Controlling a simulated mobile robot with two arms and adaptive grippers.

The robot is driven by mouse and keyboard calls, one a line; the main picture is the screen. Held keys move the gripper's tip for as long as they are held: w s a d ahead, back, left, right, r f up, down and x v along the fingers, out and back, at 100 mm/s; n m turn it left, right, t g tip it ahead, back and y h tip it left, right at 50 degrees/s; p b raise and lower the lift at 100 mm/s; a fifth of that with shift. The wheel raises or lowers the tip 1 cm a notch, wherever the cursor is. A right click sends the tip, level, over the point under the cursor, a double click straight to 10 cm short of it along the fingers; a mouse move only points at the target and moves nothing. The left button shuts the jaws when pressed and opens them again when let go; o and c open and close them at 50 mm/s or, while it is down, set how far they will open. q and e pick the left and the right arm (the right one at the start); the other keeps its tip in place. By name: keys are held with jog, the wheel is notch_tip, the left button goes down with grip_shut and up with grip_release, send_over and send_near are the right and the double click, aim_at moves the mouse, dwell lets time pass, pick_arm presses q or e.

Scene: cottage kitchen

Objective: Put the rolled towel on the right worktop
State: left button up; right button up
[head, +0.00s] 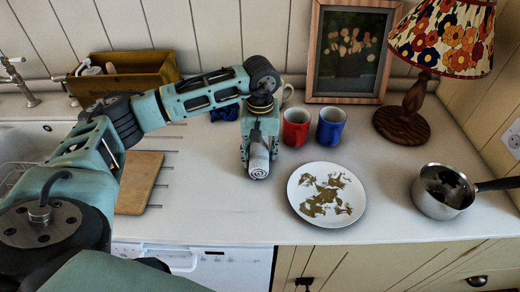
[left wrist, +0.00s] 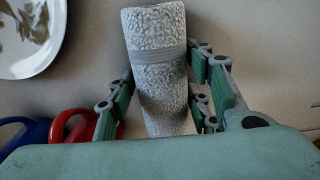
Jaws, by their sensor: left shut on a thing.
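The rolled towel (head: 258,168) is pale grey with a band around it, and its spiral end faces the head camera. My left gripper (head: 261,145) is shut on it, over the worktop (head: 395,160). In the left wrist view the towel (left wrist: 158,60) lies between the fingers of my left gripper (left wrist: 163,95), with its free end reaching past them. I cannot tell whether the towel touches the worktop. My right gripper is not in view.
A stained plate (head: 327,195) is just right of the towel. A red mug (head: 296,127) and a blue mug (head: 331,127) stand behind it. A saucepan (head: 443,191), lamp (head: 402,125) and picture frame (head: 349,50) are farther right. A cutting board (head: 139,182) is left.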

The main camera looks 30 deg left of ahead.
aim_at(260, 147)
pick_arm(q)
jog(key=shift+f, duration=0.1)
jog(key=shift+f, duration=0.15)
jog(key=o, duration=1)
jog(key=shift+o, duration=0.7)
jog(key=shift+r, duration=0.55)
notch_tip(260, 147, up, 11)
jog(key=b, duration=0.3)
jog(key=shift+r, duration=0.2)
